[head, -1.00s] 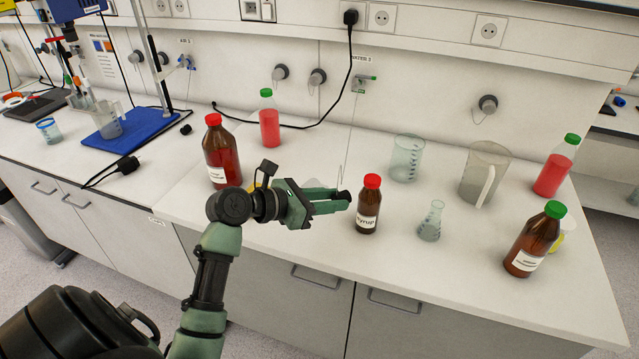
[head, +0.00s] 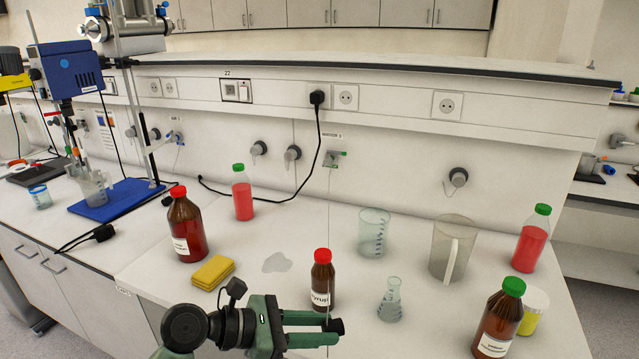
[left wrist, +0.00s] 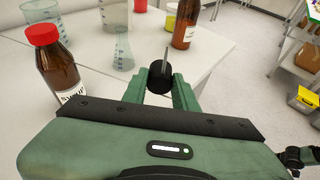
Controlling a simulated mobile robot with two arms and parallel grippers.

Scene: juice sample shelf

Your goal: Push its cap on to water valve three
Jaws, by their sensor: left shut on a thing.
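My left gripper (head: 331,333) is at the bottom of the head view, in front of the syrup bottle, with its fingers pointing right. It is shut on a small black cap (head: 334,326). In the left wrist view the cap (left wrist: 160,80) sits between the fingertips, with a thin rod or cord rising from it. My right gripper is out of view.
The syrup bottle (head: 322,281) stands just behind my gripper. A beaker (head: 374,233), flask (head: 390,300), jug (head: 452,248), yellow sponges (head: 212,273) and red-capped brown bottle (head: 186,226) stand around. A black cable (head: 318,140) hangs left of the valve. A clear patch lies before the wall.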

